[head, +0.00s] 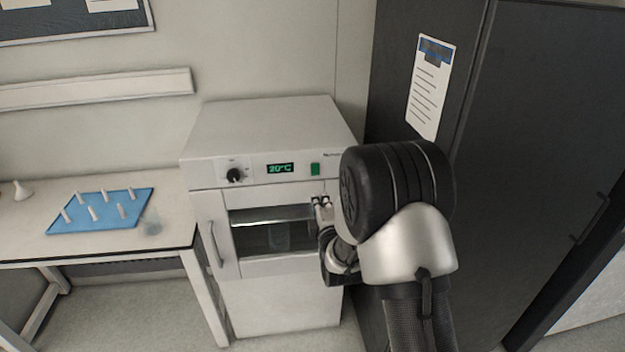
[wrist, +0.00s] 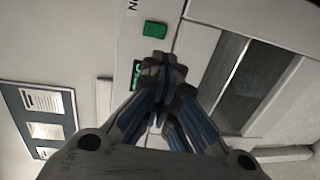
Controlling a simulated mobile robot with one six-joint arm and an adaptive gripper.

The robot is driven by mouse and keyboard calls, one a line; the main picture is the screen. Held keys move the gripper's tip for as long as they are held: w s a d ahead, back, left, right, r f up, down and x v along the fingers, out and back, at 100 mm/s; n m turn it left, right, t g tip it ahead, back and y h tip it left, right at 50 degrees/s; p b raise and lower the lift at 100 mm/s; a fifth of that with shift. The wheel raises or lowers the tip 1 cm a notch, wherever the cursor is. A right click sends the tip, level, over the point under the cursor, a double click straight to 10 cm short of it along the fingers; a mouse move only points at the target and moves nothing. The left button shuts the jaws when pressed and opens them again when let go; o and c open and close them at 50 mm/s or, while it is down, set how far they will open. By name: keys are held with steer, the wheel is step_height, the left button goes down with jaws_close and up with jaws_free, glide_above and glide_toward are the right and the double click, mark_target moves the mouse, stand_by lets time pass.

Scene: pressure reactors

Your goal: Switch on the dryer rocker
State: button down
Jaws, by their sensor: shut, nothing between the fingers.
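The dryer (head: 262,140) is a white cabinet oven with a glass-windowed door. Its green rocker (head: 315,169) sits on the upper front panel, right of a lit display (head: 280,168) reading 20°C. The rocker also shows in the wrist view (wrist: 155,29), just beyond the fingertips. My gripper (head: 322,200) is shut and empty, just below the rocker near the top of the door. In the wrist view its fingertips (wrist: 160,62) meet and look apart from the rocker. They partly hide the display there. I cannot tell which way the rocker is tipped.
A black knob (head: 235,175) is left of the display. The door handle (head: 215,243) is at the door's left edge. A bench with a blue mat (head: 100,212) and small white pieces stands left. A dark cabinet (head: 480,120) stands close on the right.

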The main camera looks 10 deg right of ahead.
mark_target(311, 175)
steer(key=w, duration=0.4)
steer(key=w+f+b, duration=0.1)
steer(key=w, duration=0.8)
steer(key=shift+w+f+b, duration=0.25)
steer(key=shift+f+b, duration=0.05)
steer(key=shift+f, duration=0.05)
steer(key=shift+f+b, duration=0.15)
steer(key=shift+b, duration=0.3)
